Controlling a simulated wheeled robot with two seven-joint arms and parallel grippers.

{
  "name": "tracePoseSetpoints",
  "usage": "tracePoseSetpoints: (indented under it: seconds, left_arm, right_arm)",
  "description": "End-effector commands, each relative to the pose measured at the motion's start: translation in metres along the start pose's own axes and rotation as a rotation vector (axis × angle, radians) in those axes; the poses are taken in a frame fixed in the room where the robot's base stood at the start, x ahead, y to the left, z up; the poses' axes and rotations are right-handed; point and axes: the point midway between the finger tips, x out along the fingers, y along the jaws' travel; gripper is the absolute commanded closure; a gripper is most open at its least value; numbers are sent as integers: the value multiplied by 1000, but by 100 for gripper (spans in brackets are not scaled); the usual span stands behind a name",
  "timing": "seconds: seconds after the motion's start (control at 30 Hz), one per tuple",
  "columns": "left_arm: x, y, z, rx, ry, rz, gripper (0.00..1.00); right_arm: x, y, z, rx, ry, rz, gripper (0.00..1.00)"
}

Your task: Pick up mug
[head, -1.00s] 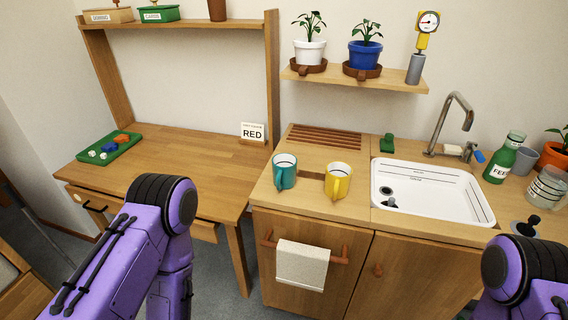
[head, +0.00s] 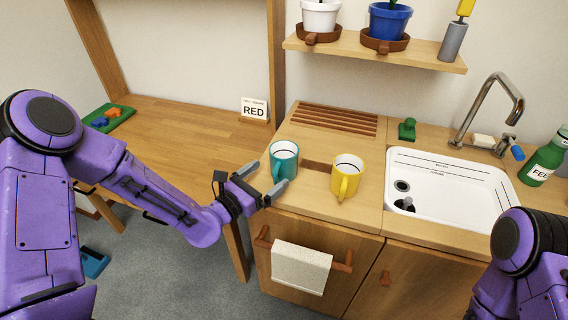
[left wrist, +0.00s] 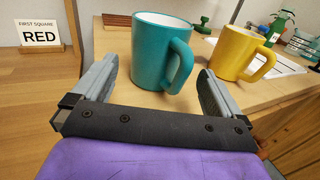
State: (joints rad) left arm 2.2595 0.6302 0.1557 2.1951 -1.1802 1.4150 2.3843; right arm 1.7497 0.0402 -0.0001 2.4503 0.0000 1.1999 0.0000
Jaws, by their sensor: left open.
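A teal mug (head: 284,158) stands upright near the left end of the wooden counter. A yellow mug (head: 345,173) stands upright to its right, with its handle toward the front. My left gripper (head: 266,182) is open and empty just in front and left of the teal mug. In the left wrist view the teal mug (left wrist: 158,50) shows beyond and between the open fingers, its handle to the right. The yellow mug (left wrist: 238,50) shows beyond the right finger. My right arm shows at the lower right; its gripper is out of view.
A white sink (head: 440,190) with a tap (head: 497,95) lies to the right. A green bottle (head: 545,160) stands beyond it. A sign reading RED (head: 254,109) stands on the desk. A towel (head: 302,266) hangs on the cabinet front. A shelf (head: 380,52) holds potted plants above.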

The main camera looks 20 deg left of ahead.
Motion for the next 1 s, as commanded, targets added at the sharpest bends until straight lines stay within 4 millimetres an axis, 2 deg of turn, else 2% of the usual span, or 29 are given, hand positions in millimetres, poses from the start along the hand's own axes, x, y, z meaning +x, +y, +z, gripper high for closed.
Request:
tracePoseSetpoints:
  seconds: [0.2,0.3,0.4,0.57,0.6,0.77,1.0]
  left_arm:
    - [33,3,9,4,2,-2,0]
    - [49,4,7,2,3,0,0]
    - [56,4,7,0,2,0,0]
    - [56,4,6,0,2,1,0]
    - [56,4,6,0,2,1,3]
    - [56,4,6,0,2,1,55]
    - [56,4,8,0,1,1,55]
  right_arm:
    - [-9,1,-4,0,0,0,57]
    - [-10,1,-4,0,1,0,57]
    - [-10,1,-4,0,1,0,57]
    - [-10,1,-4,0,1,0,57]
    - [-10,1,-4,0,1,0,57]
    - [-10,1,-4,0,1,0,57]
    - [-10,1,-4,0,1,0,57]
